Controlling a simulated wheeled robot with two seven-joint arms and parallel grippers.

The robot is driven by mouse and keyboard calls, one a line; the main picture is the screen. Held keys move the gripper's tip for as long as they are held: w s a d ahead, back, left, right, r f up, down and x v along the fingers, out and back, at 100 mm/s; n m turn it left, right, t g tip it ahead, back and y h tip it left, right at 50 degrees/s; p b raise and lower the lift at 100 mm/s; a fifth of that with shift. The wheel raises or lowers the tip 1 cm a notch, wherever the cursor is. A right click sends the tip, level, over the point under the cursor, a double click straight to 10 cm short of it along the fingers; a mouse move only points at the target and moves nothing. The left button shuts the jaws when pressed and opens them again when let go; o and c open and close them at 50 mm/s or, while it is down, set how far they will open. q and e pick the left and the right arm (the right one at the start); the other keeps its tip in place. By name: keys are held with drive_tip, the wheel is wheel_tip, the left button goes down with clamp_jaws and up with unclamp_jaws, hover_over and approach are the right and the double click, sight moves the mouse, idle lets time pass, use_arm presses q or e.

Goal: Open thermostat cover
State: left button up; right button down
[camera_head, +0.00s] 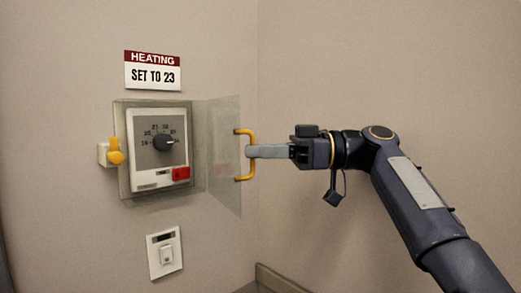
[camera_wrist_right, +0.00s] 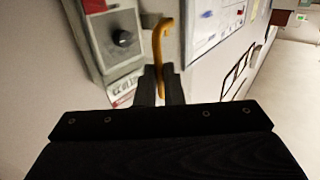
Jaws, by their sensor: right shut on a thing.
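The thermostat (camera_head: 158,150) is a white unit with a dark round knob and a red part, fixed on the wall; its knob also shows in the right wrist view (camera_wrist_right: 123,38). Its clear cover (camera_head: 222,150) stands swung open to the right, hinged at the thermostat's right side. A yellow handle (camera_head: 240,178) is on the cover's outer edge. My right gripper (camera_head: 250,151) is shut on this handle, which rises between the fingers in the right wrist view (camera_wrist_right: 158,45). A yellow catch (camera_head: 115,157) is on a white block left of the thermostat. My left gripper is not in view.
A "HEATING SET TO 23" sign (camera_head: 153,70) is above the thermostat. A white switch plate (camera_head: 164,252) is below it. A wall corner is close behind the cover. Wall boards (camera_wrist_right: 212,25) show in the right wrist view.

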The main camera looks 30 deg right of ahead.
sight(229, 127)
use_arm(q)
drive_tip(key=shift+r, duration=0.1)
use_arm(e)
drive_tip(key=shift+w+d, duration=0.1)
drive_tip(key=shift+w, duration=0.25)
